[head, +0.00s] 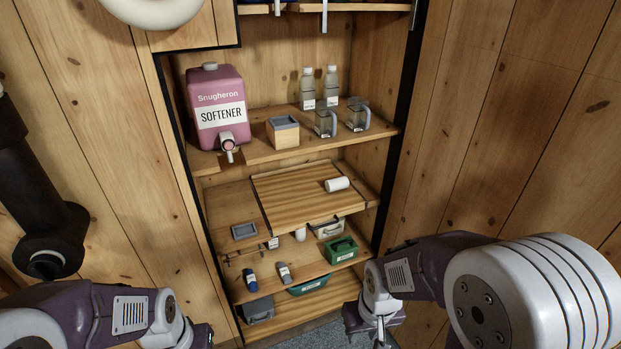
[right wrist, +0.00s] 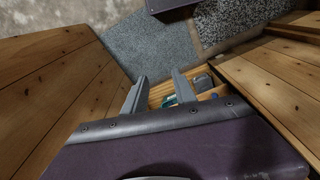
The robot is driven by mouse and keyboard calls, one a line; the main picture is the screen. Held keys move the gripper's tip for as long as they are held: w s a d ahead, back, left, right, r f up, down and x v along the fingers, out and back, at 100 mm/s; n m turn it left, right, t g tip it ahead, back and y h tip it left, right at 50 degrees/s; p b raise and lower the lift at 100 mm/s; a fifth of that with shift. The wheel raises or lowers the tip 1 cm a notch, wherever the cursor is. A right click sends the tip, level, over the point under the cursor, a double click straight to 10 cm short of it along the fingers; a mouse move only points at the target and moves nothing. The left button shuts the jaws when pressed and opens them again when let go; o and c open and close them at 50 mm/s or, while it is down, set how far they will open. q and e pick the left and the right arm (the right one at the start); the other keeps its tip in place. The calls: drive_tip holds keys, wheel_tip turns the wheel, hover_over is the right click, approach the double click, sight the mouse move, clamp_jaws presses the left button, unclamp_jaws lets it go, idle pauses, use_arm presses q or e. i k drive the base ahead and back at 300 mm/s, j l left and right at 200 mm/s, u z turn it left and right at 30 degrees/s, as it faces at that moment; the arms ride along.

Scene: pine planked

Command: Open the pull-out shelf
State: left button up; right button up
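The pull-out shelf (head: 290,200) is a striped wooden board with dark side edges, at mid-height in the cupboard. A small white cylinder (head: 337,184) lies on its right part. Its front edge shows above the lower shelf; I cannot tell how far out it stands. My right gripper (head: 380,332) is low at the cupboard's front right, below and apart from the board. In the right wrist view its two fingers (right wrist: 158,88) are spread with nothing between them. My left gripper is at the bottom left, mostly cut off by the frame edge, and its fingers are hidden.
Above stand a pink softener jug (head: 216,105), a wooden box (head: 283,131), glass mugs and bottles. Plank walls (head: 470,130) flank the cupboard; grey floor lies in front.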

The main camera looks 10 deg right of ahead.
sight(291, 199)
drive_tip(key=i+u, duration=0.15)
drive_tip(key=i, duration=0.4)
drive_tip(key=i+l+u, duration=0.15)
drive_tip(key=i, duration=0.4)
